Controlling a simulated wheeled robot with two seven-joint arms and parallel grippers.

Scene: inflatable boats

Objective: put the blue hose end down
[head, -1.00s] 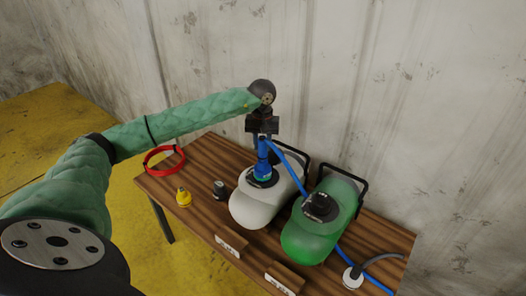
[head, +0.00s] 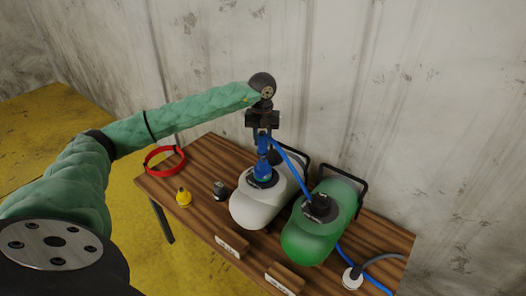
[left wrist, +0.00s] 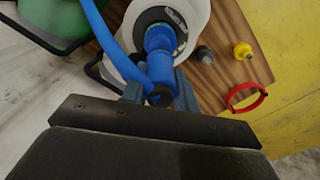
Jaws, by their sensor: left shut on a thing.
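My left gripper (head: 262,136) is shut on the blue hose end (head: 263,168), which stands upright over the dark round valve of the white inflatable boat (head: 256,207). In the left wrist view the blue hose end (left wrist: 160,62) sits between the fingers, its lower tip at the valve (left wrist: 172,30). I cannot tell whether it is seated in the valve or only touching it. The blue hose (head: 290,158) runs from the hose end down to the right, behind the green boat (head: 320,235). My right gripper is not in view.
A yellow nozzle (head: 183,197), a grey nozzle (head: 219,189) and a red ring (head: 165,160) lie on the left of the wooden table (head: 205,155). A white round fitting (head: 352,279) with a grey hose is at the right. Small labelled blocks (head: 232,245) line the front edge.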

